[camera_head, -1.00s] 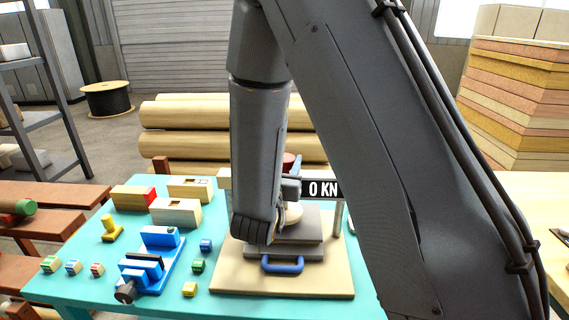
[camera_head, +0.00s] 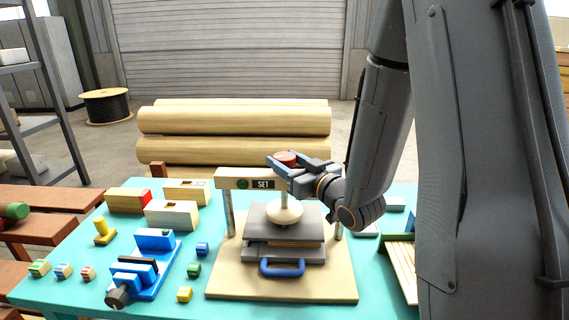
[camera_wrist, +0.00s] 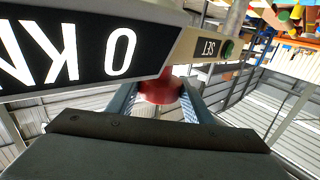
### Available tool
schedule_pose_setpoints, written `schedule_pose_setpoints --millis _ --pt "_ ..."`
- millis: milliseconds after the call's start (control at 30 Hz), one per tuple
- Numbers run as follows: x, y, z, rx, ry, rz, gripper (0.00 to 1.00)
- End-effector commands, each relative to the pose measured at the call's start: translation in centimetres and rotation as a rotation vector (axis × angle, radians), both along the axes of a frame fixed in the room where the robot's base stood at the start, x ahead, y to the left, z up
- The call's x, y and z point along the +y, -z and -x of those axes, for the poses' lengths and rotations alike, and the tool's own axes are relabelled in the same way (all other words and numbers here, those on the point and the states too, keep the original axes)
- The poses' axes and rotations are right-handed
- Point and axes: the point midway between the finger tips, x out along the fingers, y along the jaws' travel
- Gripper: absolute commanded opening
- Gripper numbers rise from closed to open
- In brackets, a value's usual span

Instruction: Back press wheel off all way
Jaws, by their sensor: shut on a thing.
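The small press has a cream crossbeam (camera_head: 232,183) with a green lamp and a sign (camera_head: 264,184) reading SET. Its red wheel (camera_head: 287,157) sits on top of the beam. My gripper (camera_head: 281,162) reaches in from the right, its blue fingers closed around the wheel. In the wrist view the red wheel (camera_wrist: 160,90) lies between the two fingers. Below the beam, a round cream foot (camera_head: 285,211) on a screw stands over the grey upper plate (camera_head: 258,220). A blue handle (camera_head: 282,268) is at the front. In the wrist view a black display (camera_wrist: 75,45) reads 0 KN.
A blue vise (camera_head: 150,265), small coloured blocks (camera_head: 194,270) and wooden boxes (camera_head: 171,214) stand on the teal table (camera_head: 225,312) left of the press. A green-edged tray (camera_head: 402,262) lies to its right. Logs (camera_head: 235,120) lie behind.

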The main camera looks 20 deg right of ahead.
Motion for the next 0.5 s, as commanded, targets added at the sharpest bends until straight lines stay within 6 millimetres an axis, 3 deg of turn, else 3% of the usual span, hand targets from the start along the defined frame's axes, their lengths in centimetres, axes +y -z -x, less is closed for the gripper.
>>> schedule_pose_setpoints --millis 500 --pt "-0.03 -0.18 -0.15 -0.005 -0.232 0.0 0.24"
